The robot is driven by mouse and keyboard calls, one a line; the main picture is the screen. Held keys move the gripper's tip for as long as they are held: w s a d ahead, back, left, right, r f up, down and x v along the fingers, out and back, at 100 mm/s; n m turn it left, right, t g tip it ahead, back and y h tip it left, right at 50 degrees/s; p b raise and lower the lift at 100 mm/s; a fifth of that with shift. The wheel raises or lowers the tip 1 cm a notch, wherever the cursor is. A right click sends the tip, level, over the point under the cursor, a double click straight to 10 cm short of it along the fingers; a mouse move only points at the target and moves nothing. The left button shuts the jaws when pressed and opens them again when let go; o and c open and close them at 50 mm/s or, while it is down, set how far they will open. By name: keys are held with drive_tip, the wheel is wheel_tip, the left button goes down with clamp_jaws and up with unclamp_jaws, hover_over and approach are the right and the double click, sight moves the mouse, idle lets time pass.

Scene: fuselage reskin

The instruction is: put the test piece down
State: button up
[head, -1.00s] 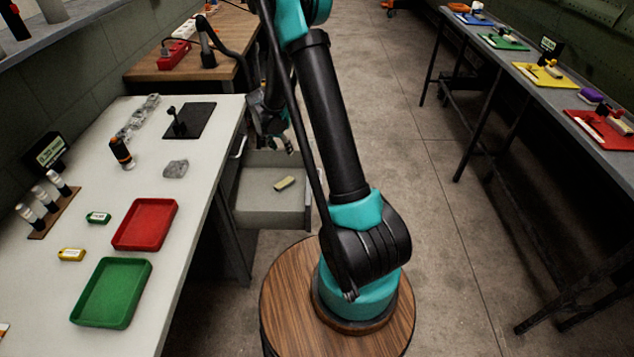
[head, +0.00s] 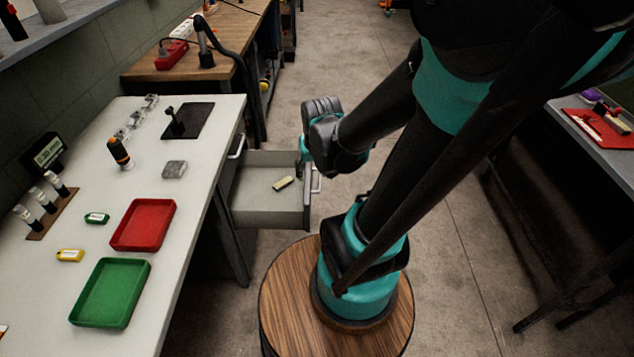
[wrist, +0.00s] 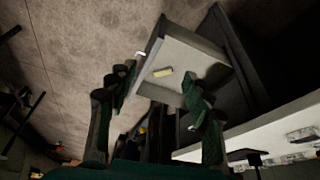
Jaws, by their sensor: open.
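My gripper (wrist: 160,92) is open, and nothing shows between its fingers in the wrist view. In the head view its fingers are mostly hidden by my wrist, beside the right side of the open drawer (head: 262,214). A small pale yellow block (head: 283,183) lies on the drawer floor; it also shows in the wrist view (wrist: 162,72), apart from the fingers. A grey block (head: 174,169) rests on the white table (head: 205,205). I cannot tell which piece is the test piece.
A red tray (head: 143,225), a green tray (head: 110,293) and several clear pieces (head: 135,119) are on the white table. A black plate with a stand (head: 190,120) is near its far edge. The drawer juts out beside my base.

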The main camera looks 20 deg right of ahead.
drive_tip(key=s, duration=0.2)
drive_tip(key=s+f+n, duration=0.1)
drive_tip(key=shift+s, duration=0.4)
